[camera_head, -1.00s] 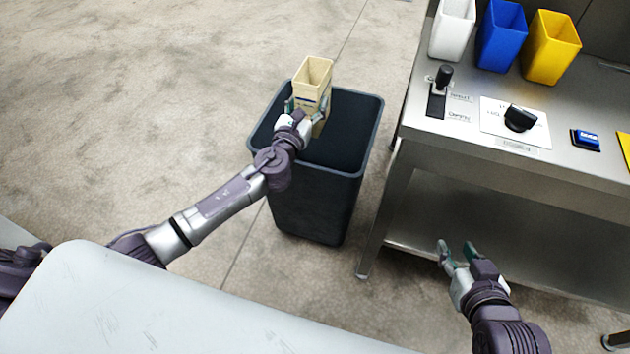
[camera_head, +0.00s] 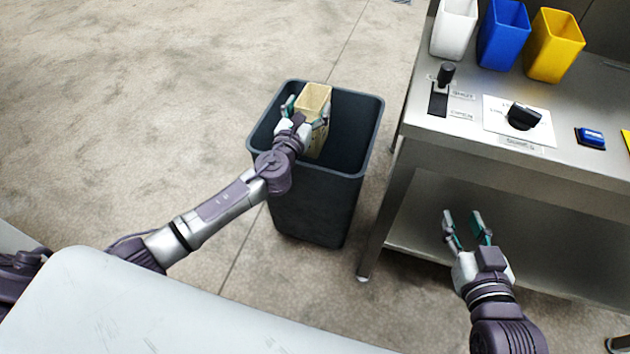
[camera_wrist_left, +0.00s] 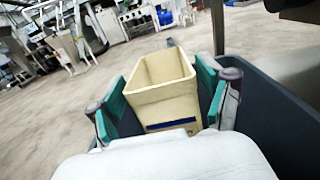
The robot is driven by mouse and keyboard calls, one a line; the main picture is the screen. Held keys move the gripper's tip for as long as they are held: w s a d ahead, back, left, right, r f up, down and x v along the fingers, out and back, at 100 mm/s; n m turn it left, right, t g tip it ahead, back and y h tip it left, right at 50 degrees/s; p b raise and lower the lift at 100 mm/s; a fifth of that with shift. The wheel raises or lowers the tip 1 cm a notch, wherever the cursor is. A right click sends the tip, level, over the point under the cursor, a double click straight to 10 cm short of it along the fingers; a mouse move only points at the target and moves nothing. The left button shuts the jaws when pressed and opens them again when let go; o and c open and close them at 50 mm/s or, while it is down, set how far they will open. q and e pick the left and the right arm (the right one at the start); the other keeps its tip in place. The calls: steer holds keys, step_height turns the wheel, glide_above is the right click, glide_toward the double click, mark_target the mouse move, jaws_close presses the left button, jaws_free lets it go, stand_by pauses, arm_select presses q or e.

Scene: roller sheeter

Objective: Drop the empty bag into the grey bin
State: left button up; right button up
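The empty bag (camera_head: 313,97) is tan, open at the top and upright, inside the mouth of the dark grey bin (camera_head: 318,205). My left gripper (camera_head: 305,111) is open at the bag, with one finger on each side of it. In the left wrist view the bag (camera_wrist_left: 163,92) shows a blue stripe and sits between the spread green-padded fingers (camera_wrist_left: 163,100); any light contact is hard to tell. The bag's lower part is hidden inside the bin and behind my wrist. My right gripper (camera_head: 466,228) is open and empty in front of the steel table.
The steel table (camera_head: 480,160) stands right of the bin, with a lower shelf (camera_head: 560,245). Floor left of the bin is clear.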

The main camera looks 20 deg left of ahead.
arm_select(q)
steer(key=shift+o, duration=0.4)
steer(key=shift+s, duration=0.15)
steer(key=s, duration=1.1)
steer(key=shift+s+a, duration=0.25)
steer(key=shift+s, duration=0.15)
